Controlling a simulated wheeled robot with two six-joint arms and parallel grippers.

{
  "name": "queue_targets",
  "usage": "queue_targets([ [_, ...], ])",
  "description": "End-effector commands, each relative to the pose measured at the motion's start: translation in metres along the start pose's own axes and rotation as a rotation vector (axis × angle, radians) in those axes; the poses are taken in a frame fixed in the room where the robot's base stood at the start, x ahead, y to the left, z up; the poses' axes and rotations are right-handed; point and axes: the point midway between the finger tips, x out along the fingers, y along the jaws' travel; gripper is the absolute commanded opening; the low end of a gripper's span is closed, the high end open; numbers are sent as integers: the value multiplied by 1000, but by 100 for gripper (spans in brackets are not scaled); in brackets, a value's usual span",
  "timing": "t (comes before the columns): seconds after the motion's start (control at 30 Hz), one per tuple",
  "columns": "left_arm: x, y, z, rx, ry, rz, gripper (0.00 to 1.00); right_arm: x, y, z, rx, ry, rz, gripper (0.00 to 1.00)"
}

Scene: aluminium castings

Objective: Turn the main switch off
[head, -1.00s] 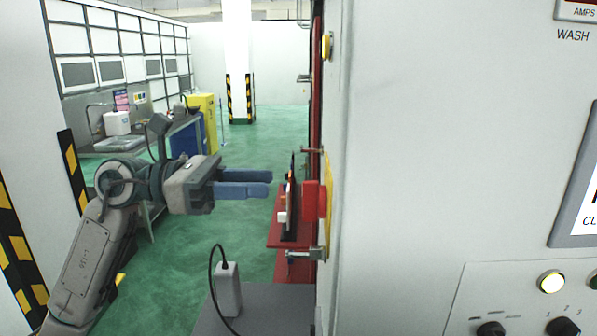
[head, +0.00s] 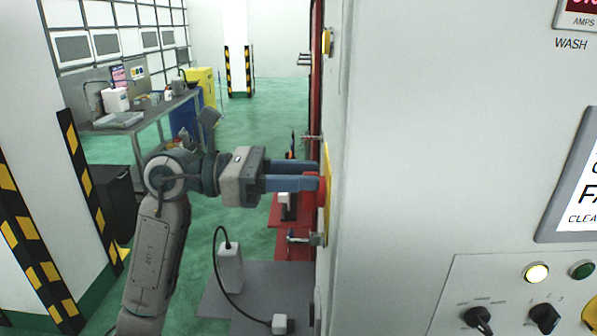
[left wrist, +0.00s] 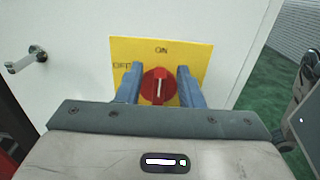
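The main switch is a red rotary knob (left wrist: 159,87) on a yellow plate (left wrist: 190,52) marked ON at the top and OFF at the left. Its white pointer line stands about upright, in line with ON. In the head view the red knob (head: 311,188) shows edge-on at the cabinet's side. My left gripper (head: 313,175) reaches it from the left. In the left wrist view the open blue fingers (left wrist: 158,84) stand on either side of the knob, with a gap showing at least on the right. My right gripper is not in view.
The white cabinet (head: 420,130) fills the right side, with a panel of knobs and lamps (head: 510,300) on its front. A metal handle (left wrist: 27,60) sticks out left of the plate. A grey box with a cable (head: 230,268) stands below my left arm.

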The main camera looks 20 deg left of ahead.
Motion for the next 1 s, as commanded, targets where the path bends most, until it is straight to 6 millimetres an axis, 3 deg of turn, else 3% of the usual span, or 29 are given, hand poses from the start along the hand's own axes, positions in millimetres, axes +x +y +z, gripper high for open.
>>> queue_targets([
  [0.1, 0, 0, 0, 0, 0, 0, 32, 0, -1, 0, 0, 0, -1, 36],
  [0.27, 0, 0, 0, 0, 0, 0, 1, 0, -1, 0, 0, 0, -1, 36],
  [1.0, 0, 1, -4, -63, 7, -2, 0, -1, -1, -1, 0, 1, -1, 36],
])
